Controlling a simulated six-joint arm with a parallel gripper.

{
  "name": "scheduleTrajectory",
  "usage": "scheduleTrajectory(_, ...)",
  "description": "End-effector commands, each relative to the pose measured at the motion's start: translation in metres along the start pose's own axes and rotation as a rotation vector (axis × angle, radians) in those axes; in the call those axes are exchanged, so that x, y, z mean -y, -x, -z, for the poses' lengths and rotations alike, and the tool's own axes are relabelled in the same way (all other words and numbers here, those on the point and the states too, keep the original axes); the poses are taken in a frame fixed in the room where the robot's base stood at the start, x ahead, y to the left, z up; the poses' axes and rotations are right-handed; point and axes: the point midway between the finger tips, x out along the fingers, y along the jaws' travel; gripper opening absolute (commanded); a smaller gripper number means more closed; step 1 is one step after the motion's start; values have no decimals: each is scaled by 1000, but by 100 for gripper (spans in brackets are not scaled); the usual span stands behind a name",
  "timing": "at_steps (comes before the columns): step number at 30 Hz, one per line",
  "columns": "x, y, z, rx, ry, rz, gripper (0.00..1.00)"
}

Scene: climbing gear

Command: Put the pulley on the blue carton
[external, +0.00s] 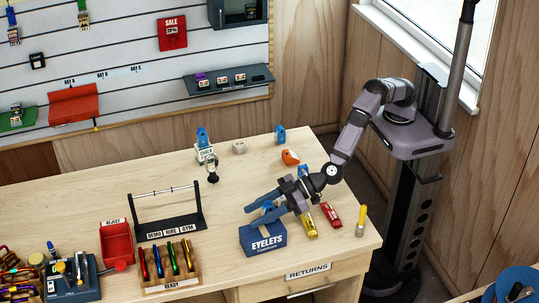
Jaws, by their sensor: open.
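The blue carton (264,240), lettered EYELETS, stands near the front right of the bench. My gripper (250,217) is just above the carton, its fingers pointing left and spread open. A small blue piece (268,207) shows between the fingers at the carton's top. It may be the pulley, but the fingers partly hide it and I cannot tell whether it rests on the carton. Other small blue pieces stand at the back of the bench (280,135) and behind my wrist (303,170).
A yellow piece (308,223), a red piece (331,216) and a yellow-handled tool (361,218) lie right of the carton. A dark rack (170,220), a READY block (170,275) and a red REJECT bin (117,243) stand left.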

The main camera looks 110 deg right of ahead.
Motion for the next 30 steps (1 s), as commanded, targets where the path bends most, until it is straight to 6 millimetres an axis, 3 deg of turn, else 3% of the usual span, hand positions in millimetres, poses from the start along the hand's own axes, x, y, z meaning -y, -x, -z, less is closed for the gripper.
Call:
scheduleTrajectory(11,1,24,1,0,1,2,43)
scheduleTrajectory(24,1,94,2,-1,-2,2,43)
scheduleTrajectory(30,0,114,2,-1,-1,2,43)
